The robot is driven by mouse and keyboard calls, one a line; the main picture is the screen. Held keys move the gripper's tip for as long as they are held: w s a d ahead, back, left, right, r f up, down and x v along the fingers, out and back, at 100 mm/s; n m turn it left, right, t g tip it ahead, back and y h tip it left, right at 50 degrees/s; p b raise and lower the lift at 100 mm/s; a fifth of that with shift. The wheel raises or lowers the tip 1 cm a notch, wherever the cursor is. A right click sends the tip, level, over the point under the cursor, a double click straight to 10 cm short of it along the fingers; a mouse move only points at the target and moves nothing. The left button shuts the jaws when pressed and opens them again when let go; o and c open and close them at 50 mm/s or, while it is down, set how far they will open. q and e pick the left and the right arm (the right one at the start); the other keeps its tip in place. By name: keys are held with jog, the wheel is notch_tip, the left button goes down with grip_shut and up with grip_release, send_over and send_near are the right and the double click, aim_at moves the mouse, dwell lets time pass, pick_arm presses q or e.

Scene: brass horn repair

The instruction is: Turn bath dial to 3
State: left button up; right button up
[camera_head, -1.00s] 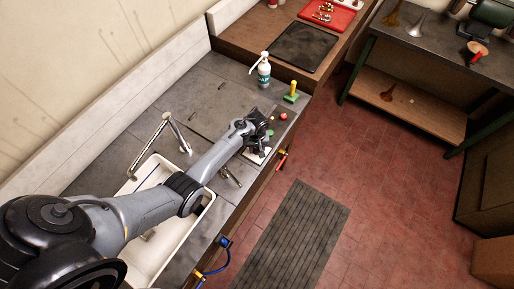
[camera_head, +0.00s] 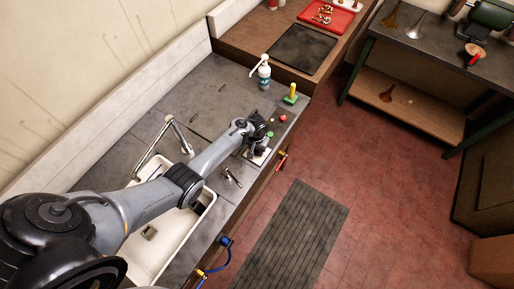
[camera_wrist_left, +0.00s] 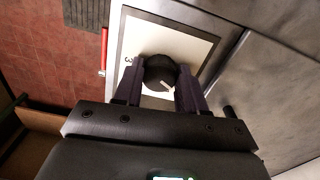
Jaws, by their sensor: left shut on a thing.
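The bath dial (camera_wrist_left: 159,72) is a dark round knob with a pale pointer mark, set on a white plate (camera_wrist_left: 140,38) with a grey frame. In the left wrist view a printed "3" shows on the plate just left of the dial. My left gripper (camera_wrist_left: 160,85) is shut on the dial, with one finger on each side of it. In the head view my left gripper (camera_head: 254,134) is over the panel at the counter's front edge and hides most of the dial. Most other markings are hidden. My right gripper is not in view.
A soap bottle (camera_head: 264,76) and a green-based, yellow-handled tool (camera_head: 291,94) stand farther back. A sink (camera_head: 157,248) with a tap (camera_head: 172,136) is under my arm. A red-handled valve (camera_head: 282,160) sticks out in front.

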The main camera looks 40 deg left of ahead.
pick_arm(q)
jog(key=m, duration=0.3)
jog(key=shift+a+m+p, duration=0.1)
jog(key=shift+m+p, duration=0.2)
jog(key=shift+p, duration=0.05)
jog(key=m, duration=0.3)
jog(key=shift+m, duration=0.3)
jog(key=m, duration=0.3)
jog(key=shift+a+m, duration=0.1)
jog(key=shift+m, duration=0.3)
jog(key=m+b, duration=0.1)
jog(key=m, duration=0.3)
jog(key=m+b, duration=0.1)
jog(key=m, duration=0.3)
jog(key=shift+w+f+b, duration=0.1)
jog(key=shift+w+b, duration=0.05)
jog(key=shift+b, duration=0.25)
jog(key=m+b, duration=0.1)
jog(key=m, duration=0.2)
jog(key=shift+a+m+b, duration=0.1)
jog(key=shift+m+b, duration=0.3)
jog(key=m+b, duration=0.3)
jog(key=m, duration=0.2)
jog(key=shift+w, duration=0.1)
jog(key=shift+m+b, duration=0.95)
jog(key=shift+m, duration=0.25)
